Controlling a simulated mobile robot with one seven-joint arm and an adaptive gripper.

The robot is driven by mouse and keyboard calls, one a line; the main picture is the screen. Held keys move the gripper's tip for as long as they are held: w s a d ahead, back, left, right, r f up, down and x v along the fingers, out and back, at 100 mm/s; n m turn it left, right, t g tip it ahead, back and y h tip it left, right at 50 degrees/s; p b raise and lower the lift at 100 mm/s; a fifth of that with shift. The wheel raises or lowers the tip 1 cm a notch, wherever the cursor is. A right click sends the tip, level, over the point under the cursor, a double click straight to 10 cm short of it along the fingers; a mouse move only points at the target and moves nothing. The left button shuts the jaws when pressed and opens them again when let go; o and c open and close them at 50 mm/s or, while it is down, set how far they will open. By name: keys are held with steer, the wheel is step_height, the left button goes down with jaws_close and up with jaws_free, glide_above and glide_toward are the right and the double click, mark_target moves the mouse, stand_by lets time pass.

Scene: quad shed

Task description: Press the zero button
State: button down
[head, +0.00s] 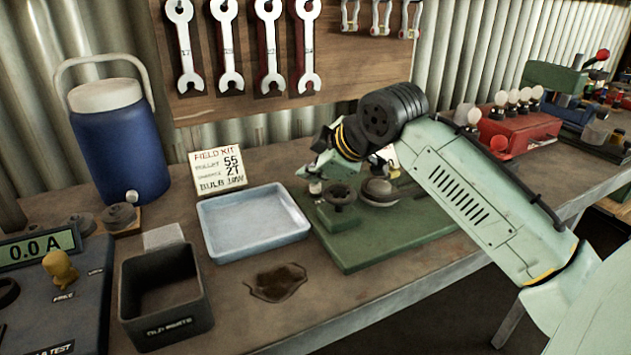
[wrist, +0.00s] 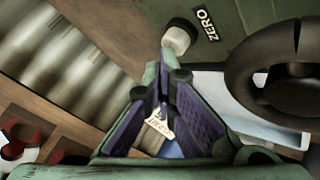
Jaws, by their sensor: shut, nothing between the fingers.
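The zero button (wrist: 178,38) is a small pale cylinder on a green panel in the wrist view, with a black ZERO label (wrist: 205,23) beside it. It also shows in the head view as a small pale knob (head: 316,187) at the back left of the green device (head: 400,228). My gripper (head: 304,173) is shut and empty, its fingertips just above the button. In the wrist view the fingertips (wrist: 164,57) come together right by the button's edge. I cannot tell whether they touch it.
A dark round part (head: 341,196) and a round pan (head: 380,190) sit on the green device, close to my gripper. A pale blue tray (head: 250,252), a sign card (head: 218,171) and a blue cooler (head: 118,150) stand left. A red bulb box (head: 520,130) is right.

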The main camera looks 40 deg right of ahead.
mark_target(313, 187)
steer(key=shift+r+p, duration=0.4)
steer(key=shift+r, duration=0.25)
steer(key=shift+r, duration=0.1)
step_height(313, 187, up, 5)
steer(key=p, duration=0.4)
stand_by(0.4)
